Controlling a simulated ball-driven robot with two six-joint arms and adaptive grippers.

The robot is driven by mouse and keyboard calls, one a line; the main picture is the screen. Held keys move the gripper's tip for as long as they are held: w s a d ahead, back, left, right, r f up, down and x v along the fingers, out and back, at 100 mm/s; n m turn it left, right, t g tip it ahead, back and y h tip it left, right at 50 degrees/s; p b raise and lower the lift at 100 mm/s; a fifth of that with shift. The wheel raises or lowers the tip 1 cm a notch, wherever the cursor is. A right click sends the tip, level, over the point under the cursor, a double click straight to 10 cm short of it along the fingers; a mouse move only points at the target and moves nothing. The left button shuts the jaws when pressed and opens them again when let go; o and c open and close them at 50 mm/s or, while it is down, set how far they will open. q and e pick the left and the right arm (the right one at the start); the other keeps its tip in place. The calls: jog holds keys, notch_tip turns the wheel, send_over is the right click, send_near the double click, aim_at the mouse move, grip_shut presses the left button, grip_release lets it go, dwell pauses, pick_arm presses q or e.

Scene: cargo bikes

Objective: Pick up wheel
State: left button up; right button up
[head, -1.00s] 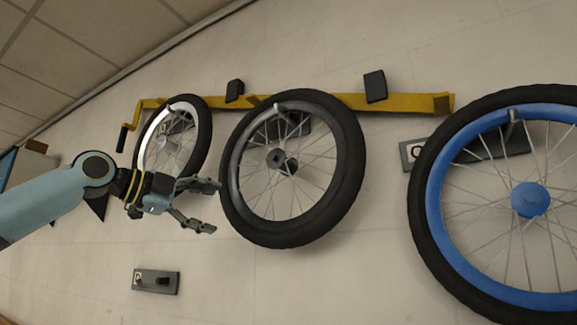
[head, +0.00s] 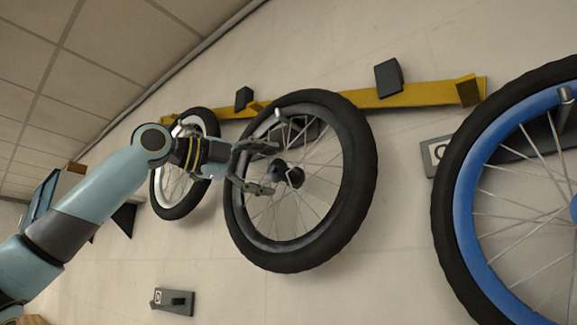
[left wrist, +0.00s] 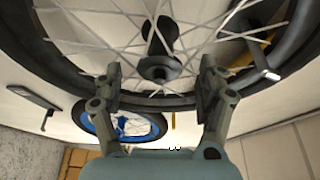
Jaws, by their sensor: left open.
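The middle wheel (head: 366,165), with a black tyre, grey rim and dark hub, hangs on a yellow rail on the wall. My left gripper (head: 274,168) is open in front of its left half, with the fingertips close to the hub. In the left wrist view the open gripper (left wrist: 160,70) has one finger on each side of the hub (left wrist: 158,68); I cannot tell whether they touch the spokes. A smaller-looking wheel with a white rim (head: 176,188) is partly hidden behind my left arm. A blue-rimmed wheel (head: 465,200) is cut off at the right. My right gripper is not in view.
The yellow rail (head: 420,94) runs along the wall behind the wheels, with black blocks (head: 389,77) above it. A grey bracket (head: 174,301) is low on the wall. The wall below the middle wheel is bare.

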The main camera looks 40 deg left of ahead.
aim_at(287, 185)
pick_arm(q)
jog(key=shift+w+d, duration=0.15)
jog(key=shift+w, duration=0.3)
jog(key=p+x, duration=0.2)
jog(key=x, duration=0.2)
jog(key=shift+w+a+r+p, duration=0.1)
jog(key=shift+w+a+p, duration=0.1)
jog(key=shift+w+p, duration=0.25)
jog(key=shift+w+d, duration=0.1)
jog(key=shift+w, duration=0.05)
jog(key=c, duration=1.2)
grip_shut()
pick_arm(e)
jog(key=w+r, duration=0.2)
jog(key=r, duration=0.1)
